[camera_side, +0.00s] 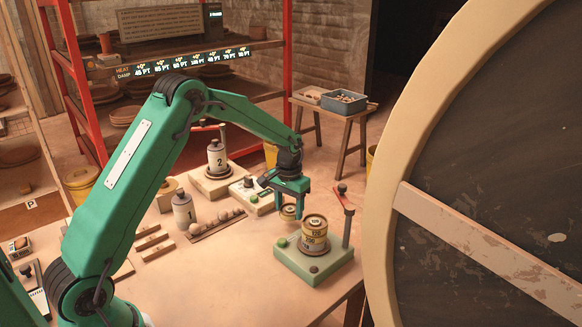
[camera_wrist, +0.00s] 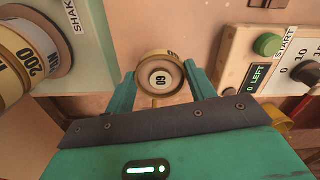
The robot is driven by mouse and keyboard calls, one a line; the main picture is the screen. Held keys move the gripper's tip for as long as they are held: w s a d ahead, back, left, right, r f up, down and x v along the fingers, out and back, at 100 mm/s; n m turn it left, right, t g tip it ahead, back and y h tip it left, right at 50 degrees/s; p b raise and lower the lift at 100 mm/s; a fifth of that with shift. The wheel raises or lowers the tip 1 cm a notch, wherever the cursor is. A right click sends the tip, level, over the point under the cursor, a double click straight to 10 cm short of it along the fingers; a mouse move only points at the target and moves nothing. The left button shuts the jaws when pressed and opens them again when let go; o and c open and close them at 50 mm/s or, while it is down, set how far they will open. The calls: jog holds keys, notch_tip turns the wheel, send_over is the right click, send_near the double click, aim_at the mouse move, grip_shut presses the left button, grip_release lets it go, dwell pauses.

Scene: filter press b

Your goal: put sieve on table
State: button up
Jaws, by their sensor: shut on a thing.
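My gripper (camera_side: 290,203) is shut on a small round brass sieve (camera_side: 288,212), to the left of and behind the sieve stack in the side view. In the wrist view the sieve (camera_wrist: 160,78) sits between the two green fingers, its pale top showing a number that reads 60 or 09. A stack of brass sieves (camera_side: 314,236) stands upright on the pale green shaker base (camera_side: 312,266); part of it, marked 200, shows at upper left in the wrist view (camera_wrist: 22,62). The wooden table (camera_side: 222,275) lies below. The gap under the held sieve is hard to judge.
A post with a red lever (camera_side: 343,198) rises behind the stack. A control box with a green button (camera_side: 254,197) is left of my gripper. Weight 2 (camera_side: 217,160), weight 1 (camera_side: 184,211) and a rack of balls (camera_side: 214,224) stand further left. The front-middle table is bare.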

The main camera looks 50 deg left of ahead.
aim_at(289, 210)
jog(key=shift+f, duration=1.4)
jog(key=o, duration=1)
jog(key=shift+f, duration=0.15)
notch_tip(289, 210, up, 12)
jog(key=shift+f, duration=0.2)
jog(key=shift+r, duration=0.4)
